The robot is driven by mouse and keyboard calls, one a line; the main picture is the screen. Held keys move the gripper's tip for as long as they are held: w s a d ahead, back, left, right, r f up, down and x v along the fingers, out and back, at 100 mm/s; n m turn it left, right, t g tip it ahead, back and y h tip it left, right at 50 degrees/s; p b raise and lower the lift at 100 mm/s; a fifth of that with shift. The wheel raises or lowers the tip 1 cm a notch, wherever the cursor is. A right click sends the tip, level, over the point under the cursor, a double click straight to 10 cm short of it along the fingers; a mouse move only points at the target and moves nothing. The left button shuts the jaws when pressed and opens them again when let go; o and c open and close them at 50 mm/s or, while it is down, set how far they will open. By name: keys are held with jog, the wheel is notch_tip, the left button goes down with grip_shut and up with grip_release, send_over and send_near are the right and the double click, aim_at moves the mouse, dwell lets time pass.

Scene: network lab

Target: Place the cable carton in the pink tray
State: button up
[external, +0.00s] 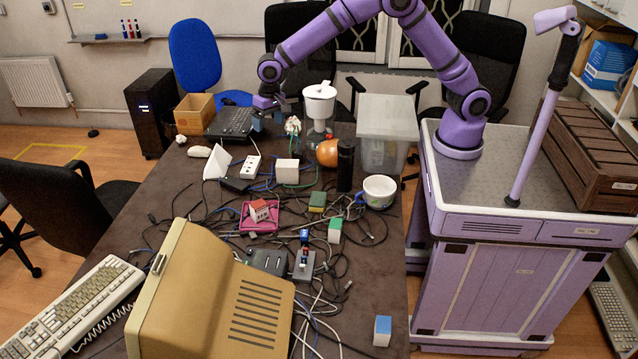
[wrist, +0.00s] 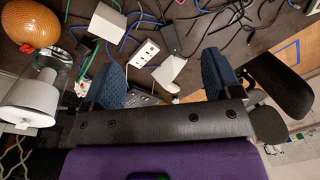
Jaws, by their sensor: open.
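The pink tray (external: 247,224) lies on the dark table, left of the middle in the external view. A small red and white carton (external: 260,210) sits in it, tilted. Several other small cartons stand on the table, and I cannot tell by label which is the cable carton. My gripper (external: 266,113) is at the far end of the table, above a black device, well away from the tray. In the wrist view my gripper (wrist: 162,70) shows two blue fingers wide apart with nothing held between them. The tray is not visible in the wrist view.
A white box (external: 287,171), a power strip (external: 251,174), an orange ball (external: 328,153), a white mug (external: 379,191) and a black cylinder (external: 345,165) crowd the table. Loose cables surround the tray. A beige monitor (external: 215,295) fills the near end. A clear bin (external: 387,135) stands at the right edge.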

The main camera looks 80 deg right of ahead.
jog(key=s+d+r+n+t, duration=0.1)
jog(key=s+d+r+n, duration=0.1)
jog(key=s+d+r, duration=0.6)
jog(key=s+d+r+n+t, duration=0.1)
jog(key=s+d+r, duration=0.3)
jog(key=s+r, duration=0.75)
jog(key=s+d+n+t, duration=0.1)
jog(key=s+d+n, duration=0.1)
jog(key=s, duration=1.1)
jog(key=s+d+n+t, duration=0.1)
jog(key=s+d, duration=0.4)
jog(key=s, duration=0.9)
jog(key=shift+s+r+n+h, duration=0.15)
jog(key=shift+r+n+h, duration=0.15)
jog(key=shift+n, duration=0.3)
